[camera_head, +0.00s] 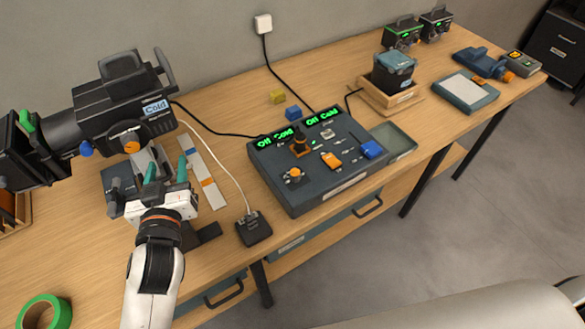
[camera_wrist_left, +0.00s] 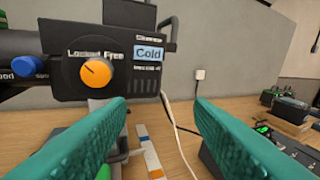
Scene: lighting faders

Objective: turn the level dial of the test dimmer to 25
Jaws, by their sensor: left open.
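No dial in view is readably marked as the test dimmer's level dial. A dark control console (camera_head: 300,205) stands mid-table with green "Off Cold" displays, a round orange-topped knob (camera_head: 294,175), an orange fader cap (camera_head: 331,160) and a blue cap (camera_head: 372,149). A small black box (camera_head: 254,230) on a pale cable lies left of the console. My left gripper (camera_head: 167,168) is open and empty in front of the black lamp (camera_head: 130,95), left of the console. Its teal fingers are apart in the left wrist view (camera_wrist_left: 160,110). My right gripper is not in view.
The lamp's orange "Locked Free" knob (camera_wrist_left: 96,72) is beyond my left fingers. A marked strip (camera_head: 203,172) and cables lie between lamp and console. Green tape (camera_head: 44,312) is at front left. A dark blue device on a wooden tray (camera_head: 398,98) stands beyond the console.

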